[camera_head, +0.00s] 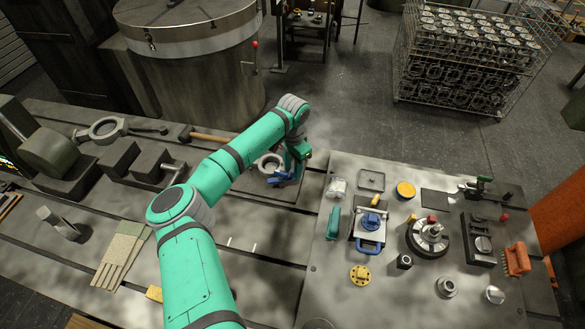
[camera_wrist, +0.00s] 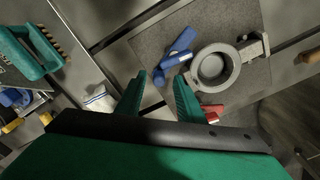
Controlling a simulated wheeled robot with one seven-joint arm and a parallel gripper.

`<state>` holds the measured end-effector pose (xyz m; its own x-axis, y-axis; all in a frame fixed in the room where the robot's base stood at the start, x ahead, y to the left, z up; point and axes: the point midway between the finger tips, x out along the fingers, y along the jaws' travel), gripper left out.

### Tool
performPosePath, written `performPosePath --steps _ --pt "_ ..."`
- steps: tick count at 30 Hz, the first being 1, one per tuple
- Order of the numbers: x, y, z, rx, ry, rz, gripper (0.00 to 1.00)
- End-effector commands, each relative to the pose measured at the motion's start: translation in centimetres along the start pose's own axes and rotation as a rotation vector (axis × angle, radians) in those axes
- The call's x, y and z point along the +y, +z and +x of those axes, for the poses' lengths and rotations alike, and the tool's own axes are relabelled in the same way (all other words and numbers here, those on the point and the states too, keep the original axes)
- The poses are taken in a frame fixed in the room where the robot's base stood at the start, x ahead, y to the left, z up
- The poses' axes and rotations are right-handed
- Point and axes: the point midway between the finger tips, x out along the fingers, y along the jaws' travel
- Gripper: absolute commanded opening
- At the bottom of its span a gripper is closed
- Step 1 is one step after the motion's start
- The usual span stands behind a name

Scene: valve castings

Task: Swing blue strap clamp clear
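The blue strap clamp (camera_wrist: 178,55) lies on a grey plate (camera_wrist: 240,22), against the left side of a round grey casting with an open bore (camera_wrist: 212,68). In the head view the blue clamp (camera_head: 281,177) shows beside the casting (camera_head: 268,162), just below the end of my arm. My gripper (camera_wrist: 160,76) is open, its two green fingers apart and pointing toward the clamp. Nothing is held between them. I cannot tell whether a fingertip touches the clamp. A red clamp-like part (camera_wrist: 211,112) is partly hidden behind the right finger.
Right of the plate stands a workbench (camera_head: 325,270) with a blue-handled tool (camera_head: 370,230), a round black fixture (camera_head: 428,237) and a teal brush (camera_head: 333,223). A wooden-handled hammer (camera_head: 205,137) and grey blocks lie to the left. A wire crate of castings (camera_head: 470,60) stands behind.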

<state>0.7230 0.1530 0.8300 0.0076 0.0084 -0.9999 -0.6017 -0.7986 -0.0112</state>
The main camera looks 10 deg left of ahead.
Motion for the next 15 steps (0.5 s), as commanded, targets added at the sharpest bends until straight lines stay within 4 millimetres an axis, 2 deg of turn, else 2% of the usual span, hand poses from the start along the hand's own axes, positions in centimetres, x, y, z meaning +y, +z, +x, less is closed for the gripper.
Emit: performPosePath --steps 8,11,15 --pt "0.1 0.0 -0.1 0.000 0.001 0.001 0.34" --pt "0.1 0.0 -0.8 0.001 0.001 0.002 0.34" --pt "0.0 0.0 -3.0 0.000 -0.002 0.002 0.34"
